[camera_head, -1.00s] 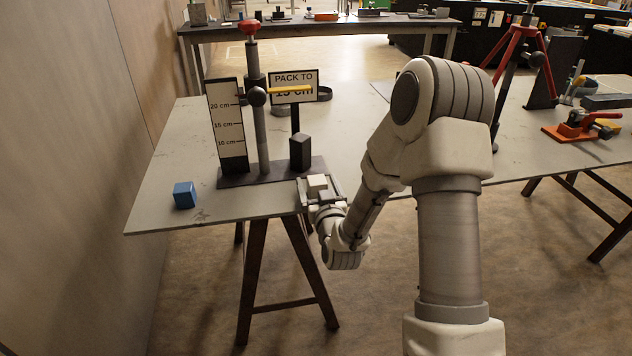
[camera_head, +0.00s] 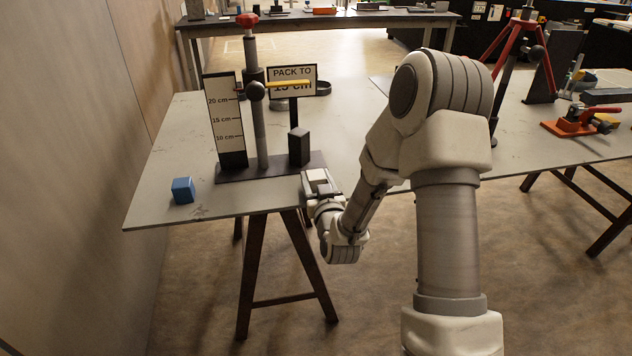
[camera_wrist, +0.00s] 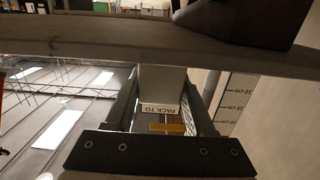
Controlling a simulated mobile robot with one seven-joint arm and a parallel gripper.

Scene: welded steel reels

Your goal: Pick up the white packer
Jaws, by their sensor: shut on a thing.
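The white packer (camera_head: 316,175) is a small pale block at the front edge of the grey table, by the right end of the gauge's dark base. My gripper (camera_head: 319,182) reaches it from the front and is shut on it. In the wrist view, the packer (camera_wrist: 163,82) is a pale block between the two dark fingers of my gripper (camera_wrist: 162,100). The packer's underside is hidden, so I cannot tell whether it still touches the table.
A blue cube (camera_head: 183,190) sits at the table's left. The gauge stand (camera_head: 262,135) has a height scale (camera_head: 226,115), a yellow pointer (camera_head: 288,83), a "PACK TO" sign (camera_head: 291,73) and a dark block (camera_head: 299,147). Orange tooling (camera_head: 570,128) lies at right.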

